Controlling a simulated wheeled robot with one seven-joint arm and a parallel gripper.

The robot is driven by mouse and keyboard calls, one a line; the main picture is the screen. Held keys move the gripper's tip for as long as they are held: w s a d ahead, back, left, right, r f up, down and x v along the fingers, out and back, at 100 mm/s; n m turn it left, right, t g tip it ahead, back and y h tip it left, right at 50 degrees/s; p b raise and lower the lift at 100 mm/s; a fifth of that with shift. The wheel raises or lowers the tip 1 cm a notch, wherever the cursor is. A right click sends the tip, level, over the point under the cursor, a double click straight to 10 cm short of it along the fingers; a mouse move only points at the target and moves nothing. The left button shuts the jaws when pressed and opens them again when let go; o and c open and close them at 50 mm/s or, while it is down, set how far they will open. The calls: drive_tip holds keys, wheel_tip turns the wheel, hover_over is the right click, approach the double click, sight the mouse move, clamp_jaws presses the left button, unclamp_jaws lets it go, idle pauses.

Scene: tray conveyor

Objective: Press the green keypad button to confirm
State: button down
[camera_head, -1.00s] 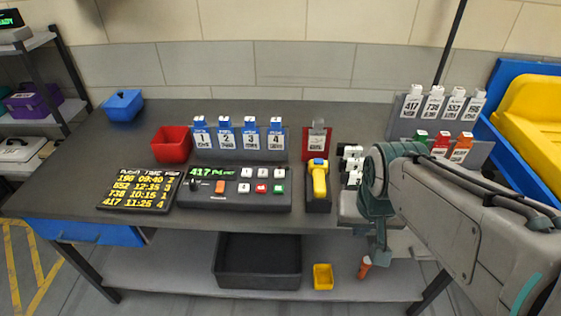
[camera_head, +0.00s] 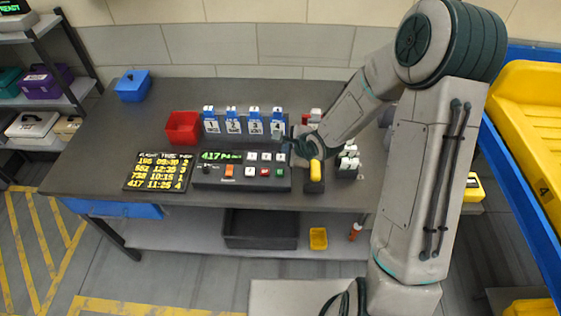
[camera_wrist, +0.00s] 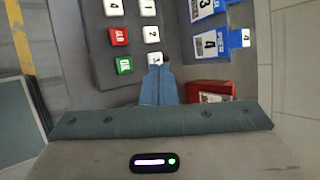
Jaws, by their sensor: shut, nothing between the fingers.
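The green OK button (camera_head: 280,172) is at the lower right corner of the keypad on the black console (camera_head: 215,184). In the wrist view the green button (camera_wrist: 124,65) shows clear and uncovered, beside the red button (camera_wrist: 118,36). My gripper (camera_wrist: 160,67) is shut and empty, its fingertips over the console's edge by the white button 3 (camera_wrist: 153,57), to the right of the green one. In the head view my gripper (camera_head: 287,143) is just behind the keypad's right end. I cannot tell how high the tips are above the console.
Blue numbered tags (camera_head: 254,127) stand behind the console. The yellow-handled device (camera_head: 315,171) sits right of it, near my wrist. A red bin (camera_head: 183,128) and a flight board (camera_head: 160,171) are to the left.

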sight(282, 174)
drive_tip(key=shift+w+a+m+y, duration=0.2)
drive_tip(key=shift+a+m+y, duration=0.3)
drive_tip(key=shift+a+m, duration=0.3)
drive_tip(key=shift+f, duration=0.15)
wheel_tip(282, 174, down, 8)
drive_tip(key=b, duration=0.6)
drive_tip(key=shift+f, duration=0.25)
drive_tip(key=shift+f, duration=0.1)
idle(1.3)
drive_tip(key=shift+f+b, duration=0.3)
drive_tip(key=shift+f+b, duration=0.3)
drive_tip(key=shift+f, duration=0.15)
idle(0.6)
idle(0.3)
drive_tip(key=shift+r+p, duration=0.85)
drive_tip(key=shift+r, duration=0.05)
